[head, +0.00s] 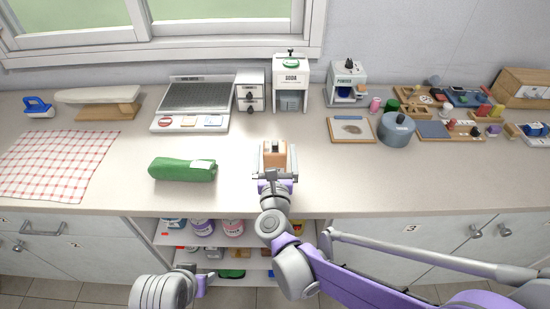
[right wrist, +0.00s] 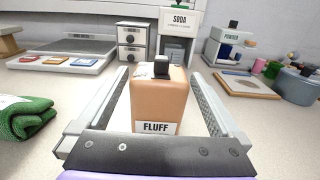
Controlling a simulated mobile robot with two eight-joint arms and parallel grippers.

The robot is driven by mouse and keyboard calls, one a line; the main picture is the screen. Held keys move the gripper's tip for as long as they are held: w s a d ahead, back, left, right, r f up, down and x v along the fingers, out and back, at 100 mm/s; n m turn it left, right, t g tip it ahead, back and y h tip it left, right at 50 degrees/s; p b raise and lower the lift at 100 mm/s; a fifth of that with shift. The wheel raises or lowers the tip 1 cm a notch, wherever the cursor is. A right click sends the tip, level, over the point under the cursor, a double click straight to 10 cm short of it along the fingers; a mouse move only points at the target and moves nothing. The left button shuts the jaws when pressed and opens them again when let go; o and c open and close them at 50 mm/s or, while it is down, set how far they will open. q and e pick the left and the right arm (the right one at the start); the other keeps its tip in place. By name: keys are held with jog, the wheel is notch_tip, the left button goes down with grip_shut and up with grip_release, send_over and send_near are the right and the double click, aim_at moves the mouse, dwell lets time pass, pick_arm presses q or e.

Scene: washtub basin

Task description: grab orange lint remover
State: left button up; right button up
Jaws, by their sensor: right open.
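The orange lint remover (head: 274,156) is an orange block with a black knob on top. It stands upright on the counter near its front edge. In the right wrist view the orange block (right wrist: 158,92) carries a white label reading FLUFF. My right gripper (head: 275,174) is open, its fingers pointing away from me toward the block. In the right wrist view the right gripper's fingers (right wrist: 160,100) lie on both sides of the block, with a gap at each side.
A folded green cloth (head: 183,169) lies left of the block. Behind stand the white soda dispenser (head: 290,82), a small drawer unit (head: 250,90) and a tray with a dark grid (head: 194,98). A grey pot (head: 396,132) is at right. The counter around the block is clear.

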jog(key=shift+w, duration=0.8)
jog(key=shift+s, duration=0.1)
jog(key=shift+c, duration=1.4)
jog(key=shift+r, duration=0.1)
grip_shut()
